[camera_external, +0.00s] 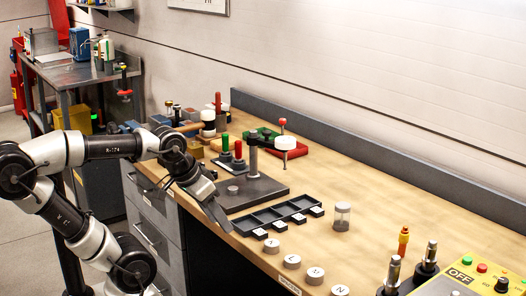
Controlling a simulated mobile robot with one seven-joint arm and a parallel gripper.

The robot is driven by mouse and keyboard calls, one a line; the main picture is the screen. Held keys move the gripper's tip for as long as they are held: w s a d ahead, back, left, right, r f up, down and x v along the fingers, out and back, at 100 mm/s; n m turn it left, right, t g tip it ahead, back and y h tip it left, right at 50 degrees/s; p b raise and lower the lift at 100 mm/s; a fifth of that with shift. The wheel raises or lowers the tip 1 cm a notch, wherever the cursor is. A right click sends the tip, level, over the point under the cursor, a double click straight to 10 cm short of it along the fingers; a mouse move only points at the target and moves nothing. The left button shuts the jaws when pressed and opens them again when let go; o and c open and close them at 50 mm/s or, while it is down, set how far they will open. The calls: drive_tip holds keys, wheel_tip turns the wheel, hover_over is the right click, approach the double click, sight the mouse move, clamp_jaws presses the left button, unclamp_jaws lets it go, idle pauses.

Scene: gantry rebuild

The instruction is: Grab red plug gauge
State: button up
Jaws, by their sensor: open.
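A red-handled plug gauge (238,150) appears to stand upright beside a green-handled one (225,143) on the workbench, behind a dark plate with a grey post. Its lower end is small and hard to make out. My gripper (219,222) is at the bench's front edge, in front of the dark plate (262,192). It is nearer the camera than the red gauge and apart from it. It is open, and I see nothing held in it; its fingertips are seen edge-on.
A black compartment tray (272,219) and a small jar (342,217) are right of my gripper. Several white round labelled pieces line the front edge. A red-knobbed stand (284,142) and a mallet (208,121) stand behind. A yellow control box (470,281) is at lower right. The bench's right middle is clear.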

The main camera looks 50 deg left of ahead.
wheel_tip(320, 180, up, 15)
drive_tip(key=m+g+y+p, duration=0.1)
drive_tip(key=m+p, duration=2.2)
drive_tip(key=m, duration=1.1)
hover_over(236, 143)
drive_tip(key=s+d, duration=0.2)
drive_tip(key=s, duration=0.3)
drive_tip(key=shift+n, duration=0.3)
drive_tip(key=x, duration=1.1)
drive_tip(key=shift+s+a+f, duration=0.2)
drive_tip(key=shift+s+a, duration=0.1)
drive_tip(key=shift+x, duration=3.2)
drive_tip(key=shift+s+a, duration=0.1)
drive_tip(key=shift+a, duration=0.05)
clamp_jaws()
